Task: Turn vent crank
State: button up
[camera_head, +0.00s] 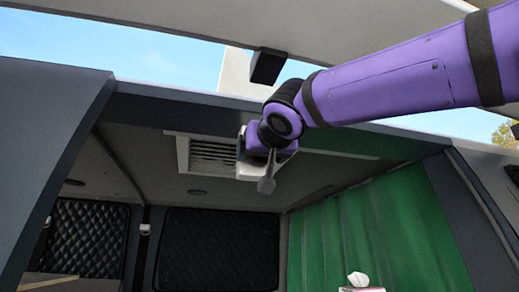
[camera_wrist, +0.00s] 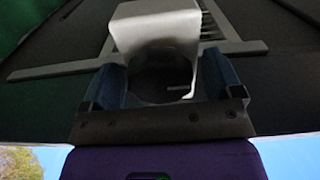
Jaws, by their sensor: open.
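The roof vent (camera_head: 208,155) is a pale frame with dark slats in the van ceiling, and its slats also show at the top of the wrist view (camera_wrist: 209,25). A pale, rounded block (camera_wrist: 156,30) stands out beside the slats; I take it for part of the vent crank. My gripper (camera_head: 263,155) is up at the vent's right edge. In the wrist view its two blue fingers (camera_wrist: 160,76) are apart, with the block and a dark round hollow between them. I cannot tell whether they touch it. A grey paddle-like piece hangs below my gripper; whether it is crank or finger is unclear.
The raised tailgate (camera_head: 330,25) spans the top, close above my arm. A green curtain (camera_head: 375,230) hangs at the right, with a tissue box (camera_head: 361,289) below it. Quilted dark panels (camera_head: 218,250) close the back. The space under the ceiling is clear.

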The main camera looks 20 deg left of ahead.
jog(key=shift+c, duration=0.4)
jog(key=c, duration=0.8)
jog(key=shift+n, duration=1)
jog(key=o, duration=0.9)
jog(key=v, duration=1.1)
